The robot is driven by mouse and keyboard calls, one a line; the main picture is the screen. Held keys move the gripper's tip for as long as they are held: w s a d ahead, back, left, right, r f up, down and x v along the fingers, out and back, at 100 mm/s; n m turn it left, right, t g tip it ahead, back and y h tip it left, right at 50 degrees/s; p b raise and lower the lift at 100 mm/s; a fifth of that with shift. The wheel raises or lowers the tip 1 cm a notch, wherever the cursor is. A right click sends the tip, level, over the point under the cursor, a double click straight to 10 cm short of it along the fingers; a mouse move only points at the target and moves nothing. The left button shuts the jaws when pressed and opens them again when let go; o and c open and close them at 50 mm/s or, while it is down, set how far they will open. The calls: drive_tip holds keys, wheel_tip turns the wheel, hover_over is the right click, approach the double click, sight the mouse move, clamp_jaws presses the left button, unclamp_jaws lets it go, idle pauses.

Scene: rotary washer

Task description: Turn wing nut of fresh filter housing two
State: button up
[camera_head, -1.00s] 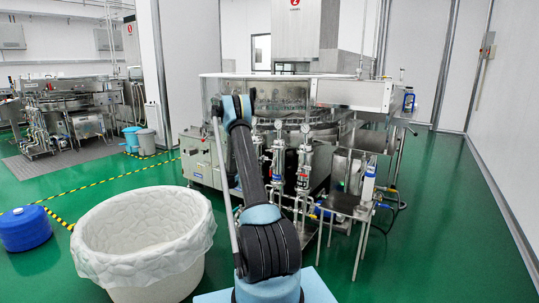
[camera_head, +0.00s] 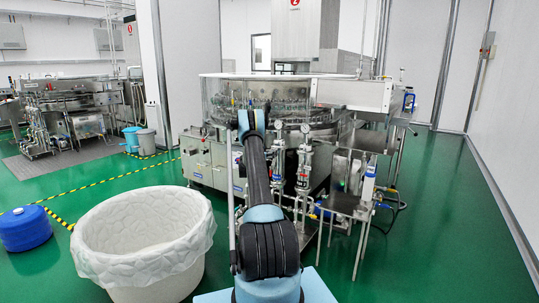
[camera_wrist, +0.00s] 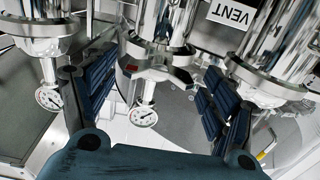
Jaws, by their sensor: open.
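In the wrist view my gripper (camera_wrist: 160,68) is open, with one dark blue padded finger on each side. A shiny steel filter housing (camera_wrist: 160,22) stands between the fingers, with a clamp and its wing nut (camera_wrist: 158,72) low on it, in the gap and apparently untouched. A second housing (camera_wrist: 45,25) is at the left and a third (camera_wrist: 288,45) at the right; I cannot tell which is number two. In the head view the filter housings (camera_head: 304,165) stand at the front of the washer; my arm hides the gripper there.
A round pressure gauge (camera_wrist: 143,116) hangs below the middle housing, and another gauge (camera_wrist: 48,98) is at the left. A sign reading VENT (camera_wrist: 232,14) is behind.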

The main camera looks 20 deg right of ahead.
drive_tip(key=shift+w+d, duration=0.35)
drive_tip(key=shift+d, duration=0.15)
drive_tip(key=c, duration=1.1)
drive_tip(key=shift+o, duration=0.2)
